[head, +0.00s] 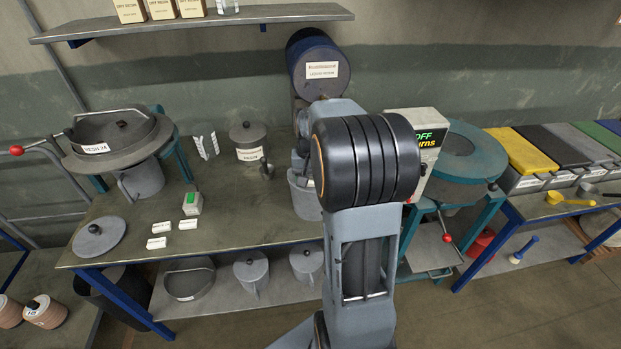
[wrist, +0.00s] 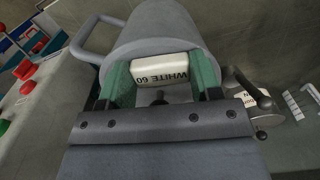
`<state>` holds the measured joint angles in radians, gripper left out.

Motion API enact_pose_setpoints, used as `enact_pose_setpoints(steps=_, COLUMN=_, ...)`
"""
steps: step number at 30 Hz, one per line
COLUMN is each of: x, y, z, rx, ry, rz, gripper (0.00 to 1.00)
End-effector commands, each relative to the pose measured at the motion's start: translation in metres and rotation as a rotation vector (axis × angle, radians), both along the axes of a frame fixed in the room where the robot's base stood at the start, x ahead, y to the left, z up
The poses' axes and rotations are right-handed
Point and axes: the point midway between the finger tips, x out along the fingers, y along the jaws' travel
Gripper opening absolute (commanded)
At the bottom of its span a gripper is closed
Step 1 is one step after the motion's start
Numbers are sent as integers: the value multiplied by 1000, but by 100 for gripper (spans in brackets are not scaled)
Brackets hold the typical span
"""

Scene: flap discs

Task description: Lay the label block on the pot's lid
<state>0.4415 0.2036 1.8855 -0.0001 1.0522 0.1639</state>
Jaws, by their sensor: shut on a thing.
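The label block (wrist: 165,72) is white with black print reading WHITE 60, upside down in the wrist view. My gripper (wrist: 165,88) is shut on it, with a green finger at each side. A large grey vessel with a side handle (wrist: 150,35) shows just beyond the block; I cannot tell the gap. In the head view my arm hides the fingers and block. A grey pot with a dark knobbed lid (head: 248,140) and a white label stands at the back of the bench, left of my arm.
A blue drum (head: 320,65) hangs above a grey bucket (head: 305,195) by my arm. Left are a mesh sieve (head: 118,140), a loose round lid (head: 98,236) and several small white blocks (head: 160,228). A switch box (head: 415,145) stands right. The bench's front middle is clear.

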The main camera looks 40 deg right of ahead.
Motion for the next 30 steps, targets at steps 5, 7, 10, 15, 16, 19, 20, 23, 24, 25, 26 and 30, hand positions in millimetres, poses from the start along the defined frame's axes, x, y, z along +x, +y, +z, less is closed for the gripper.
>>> enact_pose_setpoints(steps=5, x=0, y=0, z=-4, rx=0, ry=0, rz=0, gripper=60)
enact_pose_setpoints(steps=7, x=0, y=0, z=-4, rx=0, ry=0, rz=0, gripper=67)
enact_pose_setpoints(steps=10, x=0, y=0, z=-4, rx=0, ry=0, rz=0, gripper=76)
enact_pose_setpoints(steps=15, x=0, y=0, z=-4, rx=0, ry=0, rz=0, gripper=84)
enact_pose_setpoints(steps=16, x=0, y=0, z=-4, rx=0, ry=0, rz=0, gripper=84)
enact_pose_setpoints(steps=19, x=0, y=0, z=-3, rx=0, ry=0, rz=0, gripper=84)
enact_pose_setpoints(steps=20, x=0, y=0, z=-2, rx=0, ry=0, rz=0, gripper=84)
enact_pose_setpoints(steps=23, x=0, y=0, z=5, rx=-1, ry=-2, rz=0, gripper=84)
enact_pose_setpoints(steps=24, x=1, y=0, z=9, rx=-1, ry=-3, rz=0, gripper=84)
enact_pose_setpoints(steps=25, x=1, y=0, z=13, rx=-2, ry=-2, rz=0, gripper=84)
enact_pose_setpoints(steps=26, x=1, y=0, z=18, rx=-1, ry=-4, rz=0, gripper=84)
enact_pose_setpoints(steps=30, x=1, y=0, z=46, rx=-1, ry=-4, rz=0, gripper=84)
